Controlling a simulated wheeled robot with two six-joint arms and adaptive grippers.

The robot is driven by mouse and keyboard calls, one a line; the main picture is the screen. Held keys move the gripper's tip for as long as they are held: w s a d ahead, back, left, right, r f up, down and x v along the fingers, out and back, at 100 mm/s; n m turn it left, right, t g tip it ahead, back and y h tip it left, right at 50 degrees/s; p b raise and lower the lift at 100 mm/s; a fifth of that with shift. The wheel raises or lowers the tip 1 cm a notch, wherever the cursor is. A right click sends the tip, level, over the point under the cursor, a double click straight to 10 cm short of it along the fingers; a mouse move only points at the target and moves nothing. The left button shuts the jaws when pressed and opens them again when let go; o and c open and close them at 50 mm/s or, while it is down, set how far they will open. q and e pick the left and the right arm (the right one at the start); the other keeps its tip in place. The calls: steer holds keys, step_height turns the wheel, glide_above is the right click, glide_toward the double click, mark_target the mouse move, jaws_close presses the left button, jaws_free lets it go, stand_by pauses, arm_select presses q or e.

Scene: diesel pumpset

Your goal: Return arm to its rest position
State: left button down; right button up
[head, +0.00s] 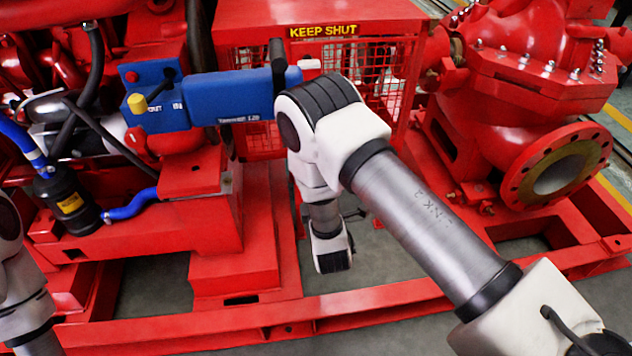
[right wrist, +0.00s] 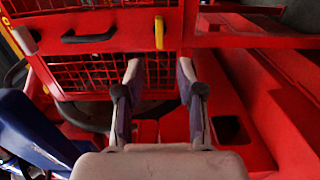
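My right arm (head: 430,225) reaches in from the lower right of the head view, with its bend in front of the red cage and its wrist hanging down over the red base frame. In the right wrist view my right gripper (right wrist: 160,70) has its two fingers apart with nothing between them. It points toward the red mesh cage (right wrist: 110,78). The gripper's fingers cannot be made out in the head view. My left arm (head: 25,290) shows only as a few links at the left edge, and its gripper is out of view.
A blue unit (head: 230,95) with a yellow knob (head: 138,103) stands behind my right arm's bend. A red pump (head: 530,90) is at the right. A black handle (right wrist: 88,36) and yellow handle (right wrist: 159,32) sit above the mesh.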

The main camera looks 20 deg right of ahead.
steer(key=shift+v, duration=0.85)
